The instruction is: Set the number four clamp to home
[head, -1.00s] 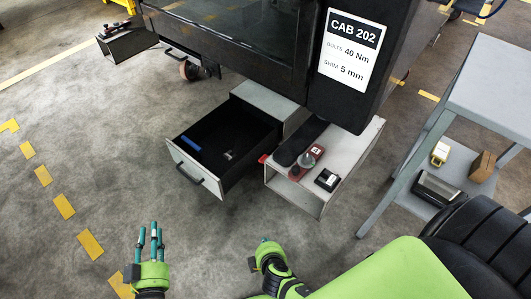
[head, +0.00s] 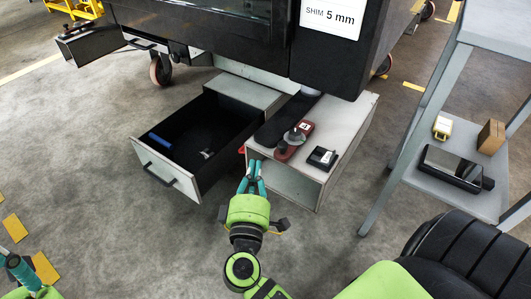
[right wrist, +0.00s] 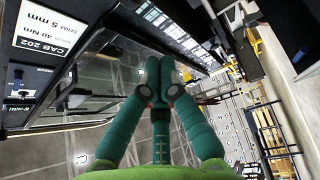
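The number four clamp (head: 285,150) is a red piece with a grey round knob and a small white "4" label. It sits on top of the light grey box under the cab, beside a dark pad. Its exact lever position is too small to tell. My right gripper (head: 254,164) is in front of the box, just left of and nearer than the clamp, apart from it. In the right wrist view its teal fingers (right wrist: 160,65) come together at the tips with nothing between them. My left gripper (head: 12,262) is only partly in view at the lower left corner.
The grey box (head: 340,150) also bears a small black device (head: 322,157). An open drawer (head: 165,175) with a blue item inside juts out to the left. A grey trolley (head: 400,190) stands at the right with several items on its lower shelf.

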